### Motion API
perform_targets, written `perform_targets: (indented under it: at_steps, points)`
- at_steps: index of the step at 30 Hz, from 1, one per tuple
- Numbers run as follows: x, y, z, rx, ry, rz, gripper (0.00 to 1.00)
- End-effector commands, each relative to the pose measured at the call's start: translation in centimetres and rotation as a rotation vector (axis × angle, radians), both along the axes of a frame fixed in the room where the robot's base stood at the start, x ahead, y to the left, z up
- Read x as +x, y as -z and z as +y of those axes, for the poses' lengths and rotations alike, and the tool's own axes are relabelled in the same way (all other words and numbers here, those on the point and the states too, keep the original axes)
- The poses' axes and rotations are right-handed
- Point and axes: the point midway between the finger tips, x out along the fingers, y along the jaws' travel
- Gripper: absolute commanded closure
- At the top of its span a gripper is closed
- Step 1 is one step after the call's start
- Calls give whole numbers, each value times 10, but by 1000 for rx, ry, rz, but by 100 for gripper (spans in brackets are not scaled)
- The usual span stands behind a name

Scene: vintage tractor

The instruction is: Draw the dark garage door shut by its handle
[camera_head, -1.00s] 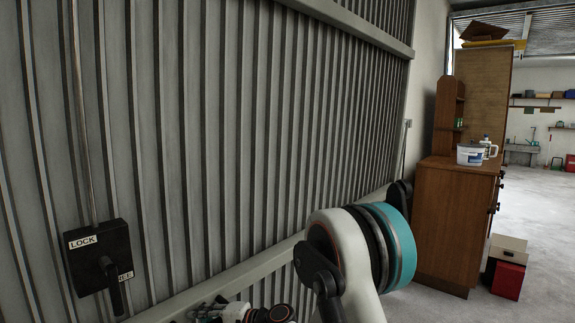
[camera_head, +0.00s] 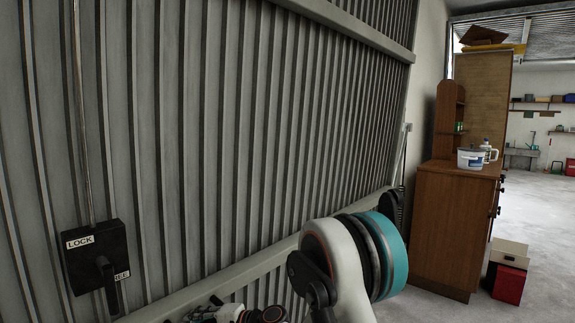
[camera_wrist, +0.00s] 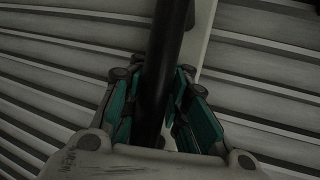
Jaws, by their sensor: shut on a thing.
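The garage door (camera_head: 225,130) is a grey corrugated metal panel that fills the left and middle of the head view. It also fills the background of the wrist view (camera_wrist: 60,65). The handle (camera_wrist: 168,40) is a dark round bar in the wrist view, running from the top edge down between my fingers. My gripper (camera_wrist: 155,88) is shut on this bar, with teal-padded fingers on both sides of it. The handle's lower end is hidden by my gripper. In the head view the grip itself cannot be made out.
A black lock box (camera_head: 95,257) with a lever and "LOCK" label is on the door at lower left. A brown wooden cabinet (camera_head: 455,225) stands at right, with a white tub (camera_head: 470,159) on top. A red box (camera_head: 509,285) sits beside it. Floor (camera_head: 545,215) is clear at far right.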

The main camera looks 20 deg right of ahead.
Motion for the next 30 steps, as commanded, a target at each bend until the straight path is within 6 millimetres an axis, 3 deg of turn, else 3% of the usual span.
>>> perform_targets:
  at_steps: [14, 27, 30]
  points:
    - [-4, -5, -6, 9, 6, 1, 100]
    - [-46, -9, -32, 9, 7, 1, 100]
    - [-47, -8, -32, 9, 6, 1, 100]
